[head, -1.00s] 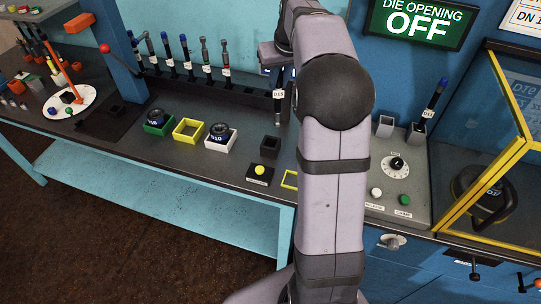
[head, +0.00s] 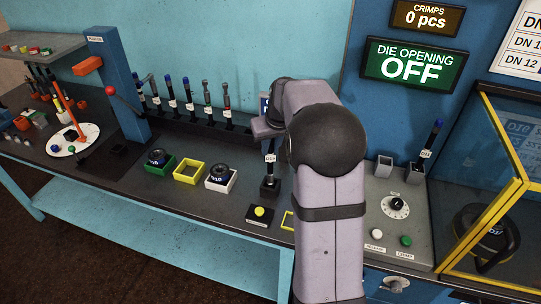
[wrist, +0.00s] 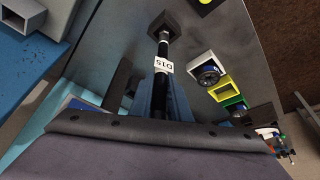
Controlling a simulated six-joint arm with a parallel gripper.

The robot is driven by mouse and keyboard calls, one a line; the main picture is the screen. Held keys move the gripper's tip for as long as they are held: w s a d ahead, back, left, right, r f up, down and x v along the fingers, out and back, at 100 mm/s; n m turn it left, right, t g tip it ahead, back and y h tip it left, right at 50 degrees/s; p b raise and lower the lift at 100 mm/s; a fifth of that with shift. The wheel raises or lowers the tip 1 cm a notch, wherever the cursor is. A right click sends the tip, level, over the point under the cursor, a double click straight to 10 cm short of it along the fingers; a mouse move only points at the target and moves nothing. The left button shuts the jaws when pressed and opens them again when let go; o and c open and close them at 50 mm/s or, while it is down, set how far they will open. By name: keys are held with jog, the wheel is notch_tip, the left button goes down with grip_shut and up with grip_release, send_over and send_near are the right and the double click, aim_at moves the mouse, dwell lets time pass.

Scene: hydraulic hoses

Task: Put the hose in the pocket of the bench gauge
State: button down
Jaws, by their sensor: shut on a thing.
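My gripper (head: 268,132) is shut on a dark hose (head: 270,170) with a white D15 label, held upright. In the wrist view the hose (wrist: 164,50) runs away from my gripper to a small black square block on the bench. This block (head: 270,189), seemingly the bench gauge, also shows in the wrist view (wrist: 170,18). The hose's far metal end meets the block's top at its middle. How deep it sits in the pocket cannot be told.
A black rack (head: 205,126) with several upright hoses stands behind, left of my gripper. Green, yellow and white trays (head: 220,187) lie to the left. A yellow button (head: 259,211) is in front. A grey panel (head: 402,235) with two holders and a caged machine are to the right.

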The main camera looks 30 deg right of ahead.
aim_at(271, 153)
jog(key=shift+f+p, duration=0.55)
jog(key=shift+f, duration=1.4)
jog(key=shift+f, duration=0.1)
jog(key=c, duration=1.6)
grip_release()
jog(key=shift+c, duration=0.2)
jog(key=shift+r, duration=0.3)
jog(key=b+v, duration=0.2)
jog(key=v, duration=1)
jog(key=shift+b, duration=0.4)
